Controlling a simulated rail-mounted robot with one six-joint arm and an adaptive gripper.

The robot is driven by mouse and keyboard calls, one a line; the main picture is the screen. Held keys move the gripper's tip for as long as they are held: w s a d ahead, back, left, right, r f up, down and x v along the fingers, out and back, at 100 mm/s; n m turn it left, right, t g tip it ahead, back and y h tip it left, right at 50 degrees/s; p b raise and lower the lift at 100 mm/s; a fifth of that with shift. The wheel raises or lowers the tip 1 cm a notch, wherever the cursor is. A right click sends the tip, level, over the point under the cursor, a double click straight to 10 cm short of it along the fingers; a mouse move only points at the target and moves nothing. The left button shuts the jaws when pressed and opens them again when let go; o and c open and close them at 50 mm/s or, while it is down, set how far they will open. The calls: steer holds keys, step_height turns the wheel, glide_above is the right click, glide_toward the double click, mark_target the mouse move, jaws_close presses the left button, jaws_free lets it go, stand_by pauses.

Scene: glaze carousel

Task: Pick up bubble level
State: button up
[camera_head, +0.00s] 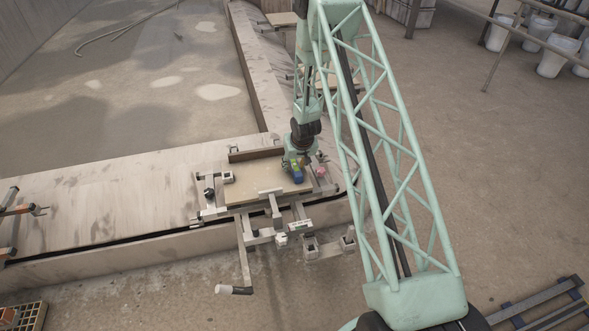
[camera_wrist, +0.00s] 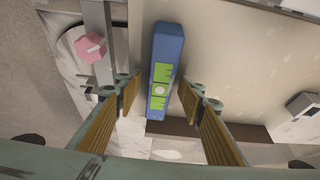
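The bubble level (camera_wrist: 167,45) is a blue bar with bright green panels and a pale round spot in the middle. It lies on the tan board (camera_head: 240,183), and in the head view it shows as a small blue piece (camera_head: 297,174) just below my gripper (camera_head: 298,158). In the wrist view, my gripper (camera_wrist: 161,88) is open, with one ribbed finger on each side of the level. Gaps show between the fingers and the level's sides. I cannot tell how high the fingertips are above the board.
A pink knob (camera_wrist: 90,47) on a metal clamp is left of the level in the wrist view. A brown strip (camera_head: 257,154) edges the board's back. Metal clamps and bars (camera_head: 275,210) crowd its front. The pale ledge (camera_head: 110,200) is mostly bare to the left.

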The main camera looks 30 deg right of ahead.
mark_target(294, 162)
steer(key=c, duration=1)
steer(key=shift+r, duration=0.1)
steer(key=shift+r+p, duration=0.6)
steer(key=shift+r, duration=1.1)
steer(key=s+a, duration=0.1)
steer(key=s, duration=0.4)
steer(key=s+a+r, duration=0.1)
steer(key=s+a, duration=0.1)
steer(key=s, duration=0.3)
steer(key=s+a+p, duration=0.1)
steer(key=s, duration=0.4)
steer(key=shift+s+a+r, duration=0.15)
steer(key=shift+a+r, duration=0.05)
steer(key=shift+r, duration=0.05)
